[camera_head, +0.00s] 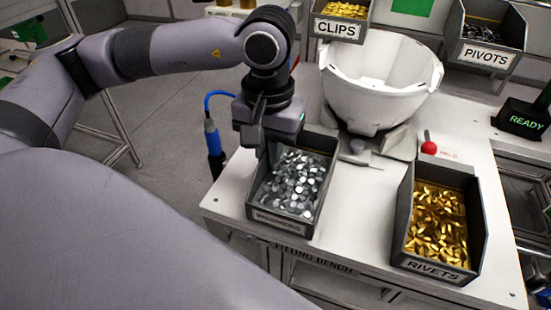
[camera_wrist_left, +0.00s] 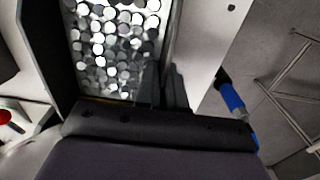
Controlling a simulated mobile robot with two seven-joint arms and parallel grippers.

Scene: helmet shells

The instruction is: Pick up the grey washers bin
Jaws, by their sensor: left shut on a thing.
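The grey washers bin (camera_head: 312,227) is full of silver discs and is at the left front of the white bench. Its front label is hard to read. My left gripper (camera_head: 273,150) points down at the bin's back left, shut on its wall. The fingertips are partly hidden by the wall and washers. In the left wrist view the washers (camera_wrist_left: 115,45) fill the upper left, with the left gripper's dark fingers (camera_wrist_left: 172,88) at the bin's wall beside them. I cannot tell whether the bin is clear of the bench top. My right gripper is out of view.
The rivets bin (camera_head: 481,225) stands to the right, with bare bench (camera_head: 352,205) between. A white helmet shell (camera_head: 375,95) sits on a stand behind. The clips bin (camera_head: 338,30) and pivots bin (camera_head: 486,55) are at the back. A blue-handled tool (camera_head: 212,140) hangs left of the bench.

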